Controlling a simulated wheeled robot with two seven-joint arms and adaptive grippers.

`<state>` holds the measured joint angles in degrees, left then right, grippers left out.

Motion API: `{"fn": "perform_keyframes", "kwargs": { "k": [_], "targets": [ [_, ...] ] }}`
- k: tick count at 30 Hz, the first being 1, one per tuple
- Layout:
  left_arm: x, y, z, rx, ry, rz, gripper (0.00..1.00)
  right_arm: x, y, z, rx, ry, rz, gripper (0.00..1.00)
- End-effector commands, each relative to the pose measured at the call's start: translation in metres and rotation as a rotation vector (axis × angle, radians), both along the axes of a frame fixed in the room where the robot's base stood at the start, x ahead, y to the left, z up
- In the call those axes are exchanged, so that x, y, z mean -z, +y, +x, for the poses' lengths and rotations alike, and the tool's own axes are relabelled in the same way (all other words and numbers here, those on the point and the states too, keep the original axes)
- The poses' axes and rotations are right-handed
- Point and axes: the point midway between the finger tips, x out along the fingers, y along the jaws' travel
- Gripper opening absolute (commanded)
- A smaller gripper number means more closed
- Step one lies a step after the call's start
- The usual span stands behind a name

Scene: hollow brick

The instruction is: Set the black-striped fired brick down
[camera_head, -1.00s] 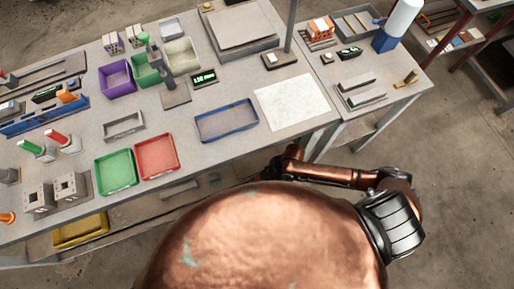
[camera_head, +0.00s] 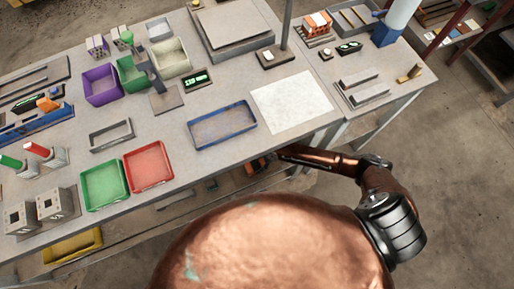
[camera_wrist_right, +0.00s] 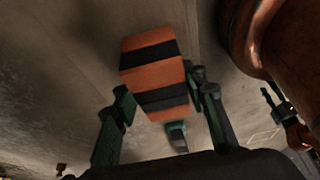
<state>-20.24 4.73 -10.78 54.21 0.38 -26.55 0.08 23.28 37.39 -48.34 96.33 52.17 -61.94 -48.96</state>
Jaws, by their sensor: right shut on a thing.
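The black-striped fired brick, orange with black bands (camera_wrist_right: 153,62), is between the fingers of my right gripper (camera_wrist_right: 160,98) in the right wrist view, which is shut on it. In the head view, the right forearm reaches left to the front table edge, and a bit of orange (camera_head: 257,164) shows there below the edge; the gripper itself is mostly hidden. A small dark gripper with a copper link, likely my left (camera_wrist_right: 275,103), shows at the right of the wrist view, too small to judge. No left arm shows in the head view.
The workbench holds a white sheet (camera_head: 291,101), a blue tray (camera_head: 222,145), a red tray (camera_head: 148,186) and a green tray (camera_head: 103,205). Grey hollow blocks (camera_head: 54,203) stand at the left. A post (camera_head: 288,25) rises behind the sheet. The sheet is bare.

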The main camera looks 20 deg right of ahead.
Motion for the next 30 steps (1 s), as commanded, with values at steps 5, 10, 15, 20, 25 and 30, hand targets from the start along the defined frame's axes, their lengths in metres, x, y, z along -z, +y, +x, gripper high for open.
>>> {"fn": "perform_keyframes", "kwargs": {
  "k": [5,10,15,20,25,30],
  "targets": [
    [-0.001,0.0001,0.0005,-0.001,0.002,0.0,0.4,-0.0006,0.0003,0.001,0.0,-0.003,0.001,0.0],
    [-0.0008,-0.0001,0.0014,-0.001,0.002,0.0,0.4,0.0014,0.0003,0.0008,0.001,-0.002,0.001,0.0],
    [-0.0016,-0.0005,0.0044,-0.002,-0.002,0.0,0.4,0.0022,-0.0001,0.0003,0.0,-0.001,0.0,0.48],
    [-0.0016,-0.0005,0.0038,-0.002,-0.001,0.0,0.4,0.0022,0.0001,0.0003,0.0,-0.001,0.0,0.57],
    [-0.0015,-0.0007,0.0037,-0.002,-0.001,0.0,0.4,0.0022,0.0002,0.0003,0.0,-0.001,0.0,0.57],
    [-0.0035,-0.0007,0.0048,-0.002,-0.008,-0.001,0.4,-0.0036,-0.001,0.0007,0.001,-0.002,0.0,0.57]
  ]
}}
